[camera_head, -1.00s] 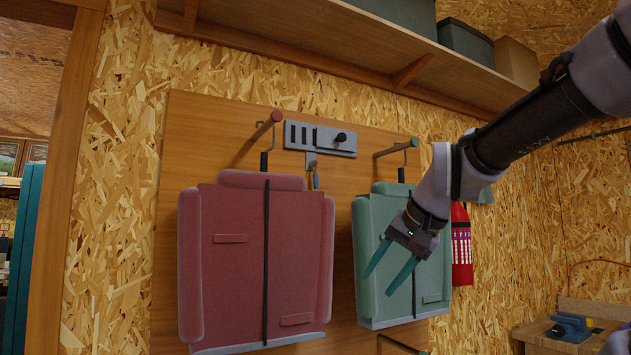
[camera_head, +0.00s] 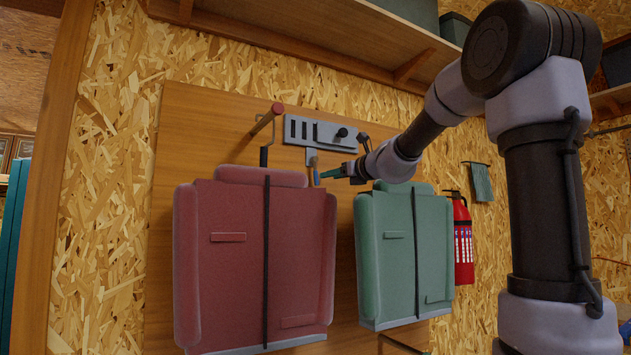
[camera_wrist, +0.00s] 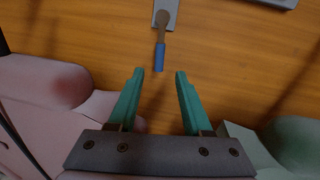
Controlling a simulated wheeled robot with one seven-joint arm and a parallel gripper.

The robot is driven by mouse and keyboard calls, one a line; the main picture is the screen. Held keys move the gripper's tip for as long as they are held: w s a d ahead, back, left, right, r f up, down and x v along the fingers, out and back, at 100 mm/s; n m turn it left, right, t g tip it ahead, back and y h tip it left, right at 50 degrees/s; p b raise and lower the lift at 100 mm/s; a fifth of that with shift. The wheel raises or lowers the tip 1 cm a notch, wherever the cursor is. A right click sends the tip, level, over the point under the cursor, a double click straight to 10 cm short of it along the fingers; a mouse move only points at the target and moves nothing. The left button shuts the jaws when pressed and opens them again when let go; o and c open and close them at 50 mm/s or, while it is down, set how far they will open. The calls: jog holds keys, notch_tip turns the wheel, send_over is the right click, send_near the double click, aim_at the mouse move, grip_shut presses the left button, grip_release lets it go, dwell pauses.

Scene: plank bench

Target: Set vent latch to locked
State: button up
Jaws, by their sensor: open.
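A grey plate with dark slots and a black knob (camera_head: 341,132) is fixed high on the wooden board. Below it, a small lever with a blue grip (camera_head: 315,177) hangs down from a grey tab; I cannot tell which of these is the vent latch. In the wrist view the blue grip (camera_wrist: 160,57) points down toward the gap between my fingers. My gripper (camera_head: 330,173) has teal fingers and is just right of the lever in the head view. In the wrist view my gripper (camera_wrist: 159,74) is open and empty, its fingertips just short of the grip.
A red padded pack (camera_head: 235,260) hangs left below the lever, a green one (camera_head: 400,265) right below, close under my gripper. A red-tipped peg (camera_head: 276,109) juts out at left. A shelf (camera_head: 330,50) runs above. A fire extinguisher (camera_head: 463,240) hangs at right.

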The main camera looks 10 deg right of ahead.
aim_at(316, 179)
jog(key=x, duration=0.8)
jog(key=shift+w+a, duration=0.2)
jog(key=shift+w, duration=0.1)
grip_shut()
jog(key=shift+f, duration=0.1)
dwell(0.9)
